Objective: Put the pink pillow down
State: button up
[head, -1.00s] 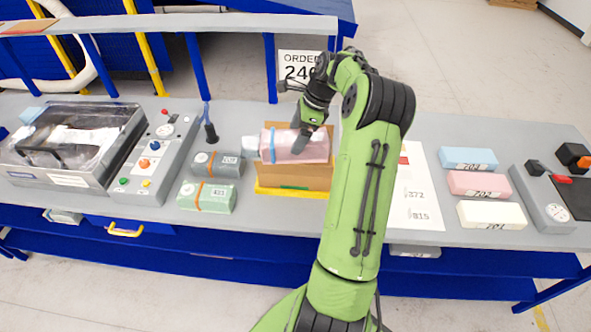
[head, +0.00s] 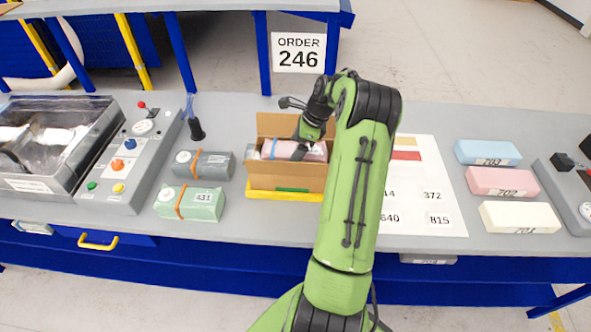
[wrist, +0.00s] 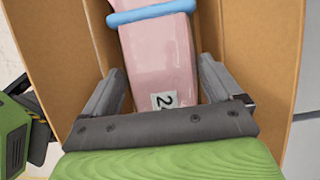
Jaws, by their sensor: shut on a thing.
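The pink pillow (head: 290,150) is a wrapped pink pack with a blue band, lying inside the open cardboard box (head: 285,184). In the wrist view the pillow (wrist: 158,60) runs away from me, with the blue band at its far part and a white label near my gripper. My gripper (head: 301,150) reaches down into the box and is shut on the pillow. In the wrist view the fingers of my gripper (wrist: 165,90) lie either side of it, between the box walls (wrist: 258,60). The pillow's underside and the box floor are hidden.
The box stands on a yellow tray (head: 262,195). A grey pack (head: 205,165) and a green pack (head: 190,203) lie to its left, beside a control panel (head: 125,165). A printed sheet (head: 420,195) and blue, pink and white blocks (head: 500,182) are to the right.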

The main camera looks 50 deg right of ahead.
notch_tip(320, 180, down, 6)
jog(key=shift+f, duration=0.15)
